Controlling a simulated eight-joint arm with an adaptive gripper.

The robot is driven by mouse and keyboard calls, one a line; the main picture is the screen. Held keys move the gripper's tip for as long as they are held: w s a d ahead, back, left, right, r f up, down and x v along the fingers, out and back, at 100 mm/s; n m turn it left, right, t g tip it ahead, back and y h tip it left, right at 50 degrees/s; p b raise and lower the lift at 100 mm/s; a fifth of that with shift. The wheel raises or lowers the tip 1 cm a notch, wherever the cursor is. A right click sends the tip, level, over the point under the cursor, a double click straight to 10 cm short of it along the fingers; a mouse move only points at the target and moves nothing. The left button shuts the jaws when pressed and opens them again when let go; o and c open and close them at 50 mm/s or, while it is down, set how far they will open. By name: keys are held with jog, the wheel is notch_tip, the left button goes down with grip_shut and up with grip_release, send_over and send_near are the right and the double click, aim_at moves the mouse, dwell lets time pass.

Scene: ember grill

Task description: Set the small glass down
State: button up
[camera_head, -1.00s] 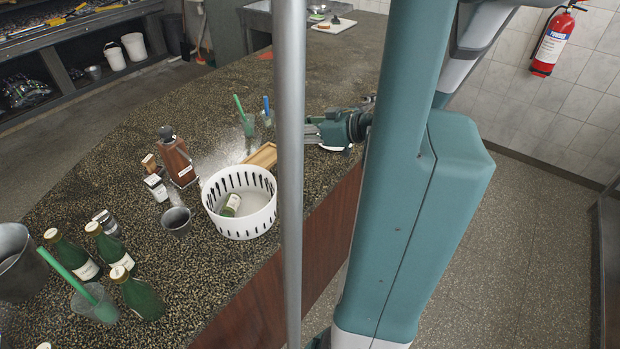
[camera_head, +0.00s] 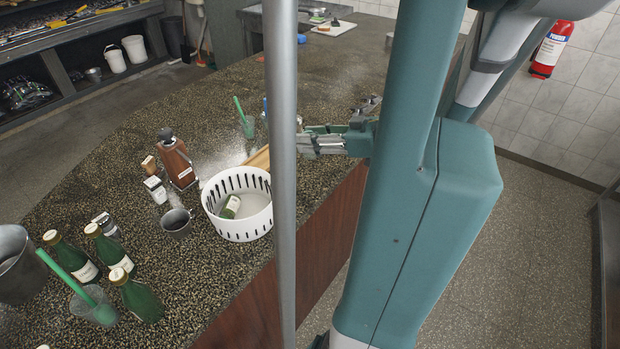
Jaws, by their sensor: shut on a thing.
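My gripper (camera_head: 308,142) reaches in from the right over the far right edge of the counter (camera_head: 330,85). Its fingers point left and their tips pass behind the grey pole. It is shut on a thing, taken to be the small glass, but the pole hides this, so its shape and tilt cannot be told. I cannot tell whether it touches the counter. Another glass (camera_head: 248,128) with a green stick stands to the left of the gripper, with a blue stick beside it, partly behind the pole.
A white slotted basket (camera_head: 240,228) holding a small green bottle stands nearer. A brown grinder (camera_head: 176,160), a grey cup (camera_head: 177,223) and several green bottles (camera_head: 72,260) are to the left. My arm and the pole block much of the right. The far counter is mostly clear.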

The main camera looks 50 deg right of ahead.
jog(key=shift+f+b, duration=0.9)
jog(key=shift+f, duration=2.05)
jog(key=shift+f+b, duration=0.7)
jog(key=shift+f, duration=1.35)
jog(key=shift+f, duration=0.2)
jog(key=o, duration=0.9)
jog(key=shift+r, duration=0.15)
jog(key=shift+r, duration=0.1)
jog(key=shift+p+v, duration=1.25)
jog(key=shift+v, duration=4.75)
